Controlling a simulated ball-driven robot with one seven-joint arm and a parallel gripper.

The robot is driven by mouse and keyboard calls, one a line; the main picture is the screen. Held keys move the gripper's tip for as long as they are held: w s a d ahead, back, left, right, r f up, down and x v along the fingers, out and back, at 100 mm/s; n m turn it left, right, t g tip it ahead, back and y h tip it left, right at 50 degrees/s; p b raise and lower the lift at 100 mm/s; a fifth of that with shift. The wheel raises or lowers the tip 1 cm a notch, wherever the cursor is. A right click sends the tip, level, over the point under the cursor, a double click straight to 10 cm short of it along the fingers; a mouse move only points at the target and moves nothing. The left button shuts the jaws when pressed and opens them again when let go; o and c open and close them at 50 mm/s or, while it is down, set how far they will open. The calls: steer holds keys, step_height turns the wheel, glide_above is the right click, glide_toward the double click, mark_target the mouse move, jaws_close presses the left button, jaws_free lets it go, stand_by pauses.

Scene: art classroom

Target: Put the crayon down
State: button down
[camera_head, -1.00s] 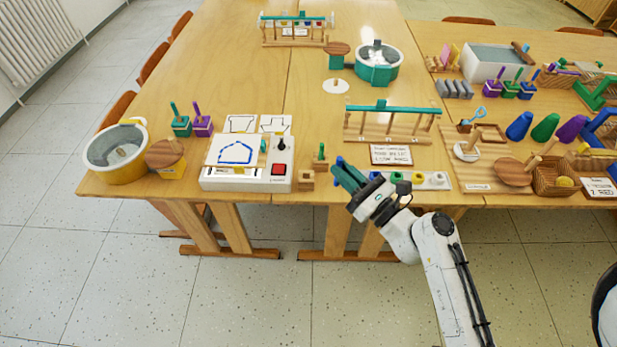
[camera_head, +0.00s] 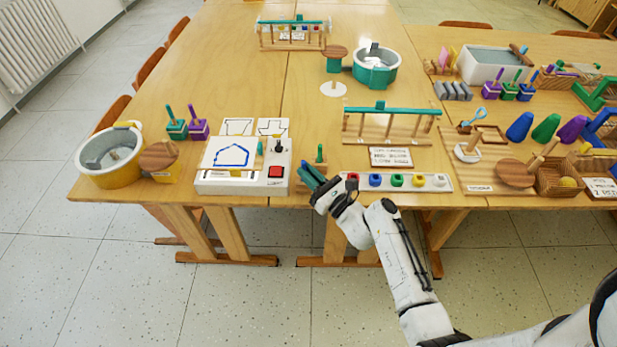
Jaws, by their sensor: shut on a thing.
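My gripper (camera_head: 311,176) is shut on the blue crayon (camera_head: 303,179), which is small and mostly hidden by the fingers. It is at the front edge of the table, just right of the white drawing machine (camera_head: 213,188). A small wooden block (camera_head: 320,168) with an upright green peg stands right behind the gripper, and the gripper partly covers it. I cannot tell whether the crayon touches the block or the tabletop.
The drawing machine carries a sheet with a blue house-shaped outline (camera_head: 232,155), a lever and a red button (camera_head: 275,171). A white strip with coloured knobs (camera_head: 419,189) lies to the right, before a wooden rack (camera_head: 389,141). A yellow tub (camera_head: 112,175) stands far left.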

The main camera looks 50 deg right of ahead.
steer(key=shift+f, duration=0.35)
steer(key=shift+f, duration=0.15)
steer(key=c, duration=1.2)
jaws_free()
steer(key=shift+o, duration=0.2)
